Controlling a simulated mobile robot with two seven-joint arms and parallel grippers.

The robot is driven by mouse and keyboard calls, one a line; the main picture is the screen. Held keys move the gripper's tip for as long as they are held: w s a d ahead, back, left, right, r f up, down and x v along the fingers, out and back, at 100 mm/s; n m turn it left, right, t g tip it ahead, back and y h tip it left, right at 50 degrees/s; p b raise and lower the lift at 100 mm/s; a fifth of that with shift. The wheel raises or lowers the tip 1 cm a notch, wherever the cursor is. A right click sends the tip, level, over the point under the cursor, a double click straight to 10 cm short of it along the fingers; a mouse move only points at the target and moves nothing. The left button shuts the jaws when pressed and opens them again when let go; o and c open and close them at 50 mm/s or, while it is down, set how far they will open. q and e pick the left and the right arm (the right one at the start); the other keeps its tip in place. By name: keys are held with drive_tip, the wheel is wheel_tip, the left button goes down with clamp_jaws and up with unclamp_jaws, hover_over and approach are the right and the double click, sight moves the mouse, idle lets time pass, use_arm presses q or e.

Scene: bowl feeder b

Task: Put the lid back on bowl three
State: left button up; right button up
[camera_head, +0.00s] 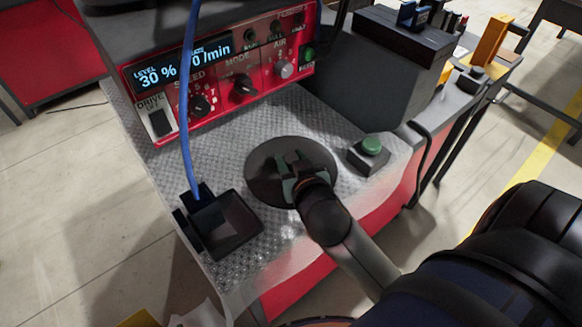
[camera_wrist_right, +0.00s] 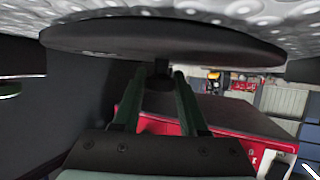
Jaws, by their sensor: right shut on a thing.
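The lid is a flat, round black disc (camera_head: 265,168) over the silver tread-plate top of the machine. In the right wrist view the lid (camera_wrist_right: 160,38) spans the upper part of the picture, with a short knob (camera_wrist_right: 161,76) at its middle. My right gripper (camera_head: 292,166) is shut on this knob, one green finger on each side; its fingers also show in the wrist view (camera_wrist_right: 161,88). The lid looks about parallel to the tread plate and close to it; I cannot tell whether they touch. I cannot make out bowl three. My left gripper is not in view.
A red control panel (camera_head: 225,72) with display and knobs stands behind. A black open tray (camera_head: 240,222) with a blue hose (camera_head: 187,110) lies left of the lid. A green push button (camera_head: 371,146) sits right. A dark grey housing (camera_head: 385,85) stands at the back right.

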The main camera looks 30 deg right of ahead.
clamp_jaws()
drive_tip(key=shift+r, duration=0.1)
idle(0.4)
